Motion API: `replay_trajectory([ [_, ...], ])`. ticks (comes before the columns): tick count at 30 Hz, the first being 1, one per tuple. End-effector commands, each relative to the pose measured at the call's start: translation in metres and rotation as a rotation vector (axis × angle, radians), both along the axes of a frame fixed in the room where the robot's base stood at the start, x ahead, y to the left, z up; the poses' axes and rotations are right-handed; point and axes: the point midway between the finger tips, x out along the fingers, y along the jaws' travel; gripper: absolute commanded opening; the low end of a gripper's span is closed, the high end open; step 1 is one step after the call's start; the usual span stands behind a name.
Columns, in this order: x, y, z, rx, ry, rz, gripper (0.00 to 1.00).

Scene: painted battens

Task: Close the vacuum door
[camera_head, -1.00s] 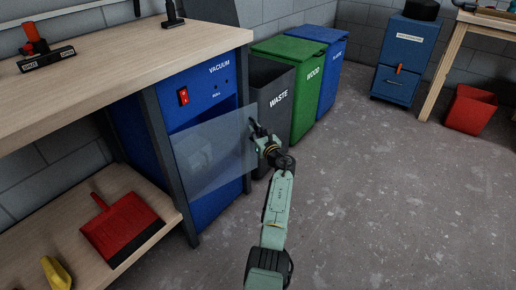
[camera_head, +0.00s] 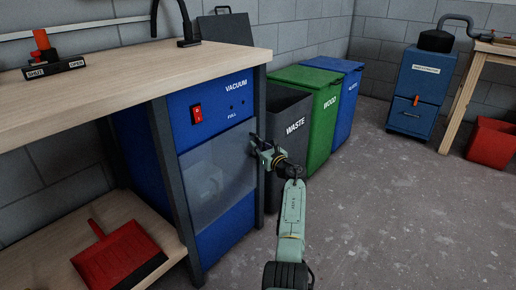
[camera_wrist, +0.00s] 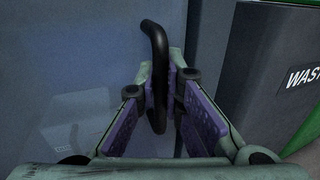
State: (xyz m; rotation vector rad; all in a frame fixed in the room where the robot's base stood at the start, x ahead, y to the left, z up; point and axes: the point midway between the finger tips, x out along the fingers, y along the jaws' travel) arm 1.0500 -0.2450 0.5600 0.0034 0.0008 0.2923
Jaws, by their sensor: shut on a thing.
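The vacuum door (camera_head: 215,182) is a see-through panel on the front of the blue vacuum cabinet (camera_head: 222,245), below the red switch. In the head view it lies nearly flush with the cabinet front; I cannot tell whether it is fully closed. My gripper (camera_head: 257,147) is at the door's right edge. The wrist view shows my gripper (camera_wrist: 161,90) shut on a black curved handle (camera_wrist: 157,42), with a purple pad on each side. The handle itself is hard to make out in the head view.
A grey waste bin (camera_head: 285,125) stands close to the right of the cabinet and my gripper. Green (camera_head: 325,110) and blue (camera_head: 351,95) bins stand behind it. The wooden bench (camera_head: 110,88) runs above the cabinet's left side. The floor (camera_head: 390,210) to the right is clear.

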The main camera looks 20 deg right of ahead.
Motion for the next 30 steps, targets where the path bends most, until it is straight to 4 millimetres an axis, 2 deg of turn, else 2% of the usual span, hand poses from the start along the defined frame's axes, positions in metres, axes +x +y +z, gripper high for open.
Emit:
replay_trajectory([
  [5,0.0017,0.0045,-0.0001,0.0,0.001,0.004,0.0],
  [6,0.0018,0.0045,0.0,0.0,0.001,0.004,0.1],
  [10,0.0017,0.0046,0.0002,-0.001,0.001,0.004,0.18],
  [30,-0.0034,0.0,0.0009,-0.004,-0.002,0.0,0.18],
])
